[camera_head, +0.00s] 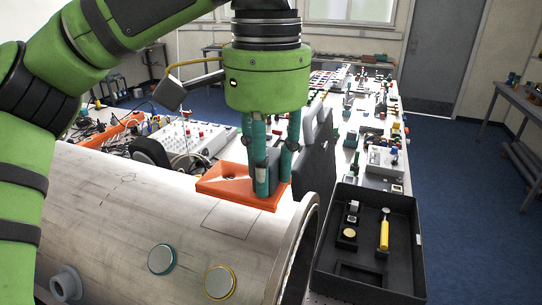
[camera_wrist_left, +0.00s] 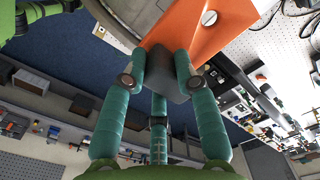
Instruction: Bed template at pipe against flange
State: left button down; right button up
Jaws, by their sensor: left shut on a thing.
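The template is at the top of the big grey pipe (camera_head: 120,215), left of the flange (camera_head: 292,250) at the pipe's right end. A thin outline is drawn on the pipe just in front of the template. I cannot tell whether the plate touches the pipe. My right gripper is out of view.
Two round discs, one teal-rimmed (camera_head: 161,259) and one yellow-rimmed (camera_head: 220,282), sit on the pipe's front side, with a short stub (camera_head: 66,284) at left. A black tray (camera_head: 400,280) with a yellow tool stands right of the flange. The table behind is crowded.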

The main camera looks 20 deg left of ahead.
aim_at(268, 200)
pick_arm(q)
jog(key=shift+f+b, duration=0.75)
jog(key=shift+f, duration=1.05)
jog(key=shift+f+b, duration=0.4)
jog(key=shift+f, duration=0.4)
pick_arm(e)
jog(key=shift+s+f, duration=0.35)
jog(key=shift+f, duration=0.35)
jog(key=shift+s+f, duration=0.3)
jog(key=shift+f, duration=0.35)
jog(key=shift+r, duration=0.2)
pick_arm(q)
jog(key=shift+p, duration=0.5)
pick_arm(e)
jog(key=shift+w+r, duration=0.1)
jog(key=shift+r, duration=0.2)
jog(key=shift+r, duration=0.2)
pick_arm(q)
jog(key=shift+p, duration=0.35)
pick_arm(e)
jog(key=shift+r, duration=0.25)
pick_arm(q)
jog(key=shift+f, duration=0.25)
